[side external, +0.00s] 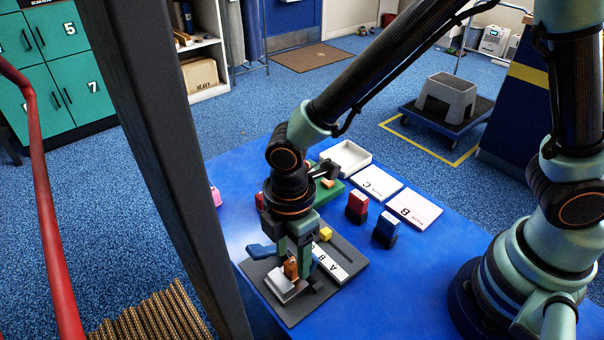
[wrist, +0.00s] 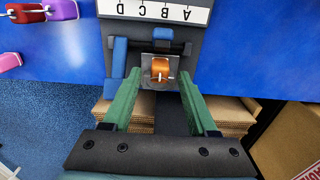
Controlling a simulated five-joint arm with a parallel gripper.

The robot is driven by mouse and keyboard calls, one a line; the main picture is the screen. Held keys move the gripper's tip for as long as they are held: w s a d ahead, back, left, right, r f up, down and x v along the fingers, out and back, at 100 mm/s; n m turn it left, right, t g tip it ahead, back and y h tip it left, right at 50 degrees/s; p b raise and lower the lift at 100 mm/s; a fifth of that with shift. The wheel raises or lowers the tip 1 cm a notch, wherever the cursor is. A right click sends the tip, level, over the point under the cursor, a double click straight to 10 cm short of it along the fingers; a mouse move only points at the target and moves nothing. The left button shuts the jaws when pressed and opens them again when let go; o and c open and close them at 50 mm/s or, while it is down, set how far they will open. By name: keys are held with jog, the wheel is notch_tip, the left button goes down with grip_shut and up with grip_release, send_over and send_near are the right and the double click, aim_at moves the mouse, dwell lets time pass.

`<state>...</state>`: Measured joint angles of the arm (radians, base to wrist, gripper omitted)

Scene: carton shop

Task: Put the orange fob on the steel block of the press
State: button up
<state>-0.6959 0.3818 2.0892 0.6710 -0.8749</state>
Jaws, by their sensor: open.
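The orange fob (side external: 291,268) rests on the steel block (side external: 287,291) of the press, at the near end of its dark grey base plate (side external: 297,313). In the wrist view the orange fob (wrist: 160,68) sits on the bright steel block (wrist: 147,79), with a small metal ring or bar at its side. My gripper (side external: 293,264) is low over the block and open. In the wrist view its two green fingers (wrist: 159,80) stand wide apart on either side of the fob, with visible gaps. The press's blue lever (wrist: 118,62) lies left of the block.
A lettered strip (side external: 331,262) and a yellow cube (side external: 326,234) are on the press plate. Red (side external: 357,204) and blue (side external: 387,226) stampers stand nearby. Cards C (side external: 376,183) and B (side external: 413,208) and a white tray (side external: 346,157) lie farther back. A dark post (side external: 172,150) crosses the left foreground.

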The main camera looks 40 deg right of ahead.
notch_tip(320, 180, up, 8)
jog(key=r, duration=0.1)
jog(key=d+r+m+t, duration=0.2)
jog(key=d+r+m, duration=0.3)
jog(key=d+m, duration=0.4)
jog(key=d+r+m+t, duration=0.3)
jog(key=d+r+m, duration=0.2)
jog(key=d+m, duration=0.4)
jog(key=d, duration=0.5)
jog(key=shift+w+d+t, duration=0.25)
jog(key=shift+t, duration=0.05)
jog(key=shift+r, duration=0.1)
jog(key=o, duration=0.7)
jog(key=shift+a, duration=0.2)
jog(key=shift+c, duration=0.2)
jog(key=g, duration=0.6)
send_over(291, 263)
notch_tip(291, 263, down, 14)
jog(key=shift+r, duration=0.1)
